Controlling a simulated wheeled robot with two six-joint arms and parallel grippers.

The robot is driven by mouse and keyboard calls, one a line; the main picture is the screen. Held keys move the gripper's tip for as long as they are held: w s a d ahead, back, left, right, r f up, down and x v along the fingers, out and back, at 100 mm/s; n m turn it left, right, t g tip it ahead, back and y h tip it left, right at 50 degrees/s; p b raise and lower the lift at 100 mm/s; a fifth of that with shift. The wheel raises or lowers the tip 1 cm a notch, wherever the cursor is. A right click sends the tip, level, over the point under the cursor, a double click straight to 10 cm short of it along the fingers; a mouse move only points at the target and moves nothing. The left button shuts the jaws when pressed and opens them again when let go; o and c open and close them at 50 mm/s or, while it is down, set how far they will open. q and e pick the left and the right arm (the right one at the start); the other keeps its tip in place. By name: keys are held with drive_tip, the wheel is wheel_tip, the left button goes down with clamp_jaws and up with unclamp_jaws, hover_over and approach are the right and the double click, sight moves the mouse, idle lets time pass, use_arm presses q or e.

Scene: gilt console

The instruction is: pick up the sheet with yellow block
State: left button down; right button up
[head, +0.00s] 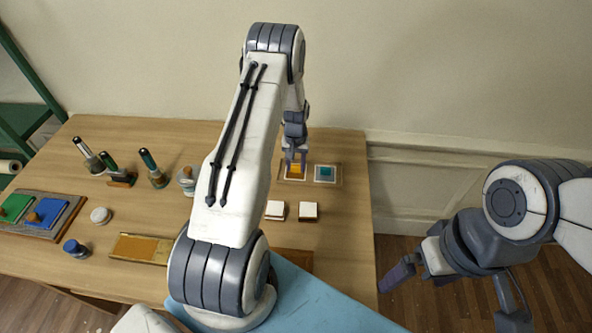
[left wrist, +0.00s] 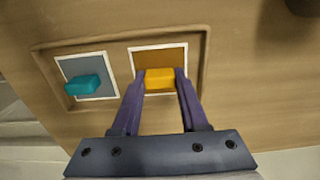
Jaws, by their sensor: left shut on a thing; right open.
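The yellow block (left wrist: 159,79) is fixed or resting on a brown-orange sheet (left wrist: 172,55) with a white border; the sheet also shows in the head view (head: 295,174). My left gripper (head: 293,165) reaches down over the sheet. In the left wrist view its two fingers (left wrist: 160,76) are shut on the sides of the yellow block. The sheet lies in a shallow wooden tray (left wrist: 205,40), and I cannot tell any gap under it. My right gripper (head: 449,306) is open and empty, off the table's right side.
A second sheet (head: 325,181) with a teal block (left wrist: 83,86) lies beside it in the tray. Two white-topped blocks (head: 276,209) (head: 308,211) stand nearer on the table (head: 345,235). Bottles (head: 152,168), stamps and a green-blue pad set (head: 36,213) stand at left. My left arm hides the table's middle.

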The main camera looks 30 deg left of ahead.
sight(297, 167)
use_arm(q)
drive_tip(key=shift+r+b, duration=0.3)
drive_tip(key=shift+r, duration=0.1)
drive_tip(key=r+b, duration=0.2)
drive_tip(key=r, duration=0.1)
drive_tip(key=shift+d+r, duration=0.3)
drive_tip(key=shift+d, duration=0.05)
drive_tip(key=s+d+r+b, duration=0.3)
drive_tip(key=s+d+r, duration=0.2)
drive_tip(key=d, duration=0.4)
drive_tip(key=shift+d+r, duration=0.4)
drive_tip(key=shift+r, duration=0.45)
drive_tip(key=shift+s, duration=0.1)
drive_tip(key=c, duration=1.2)
unclamp_jaws()
clamp_jaws()
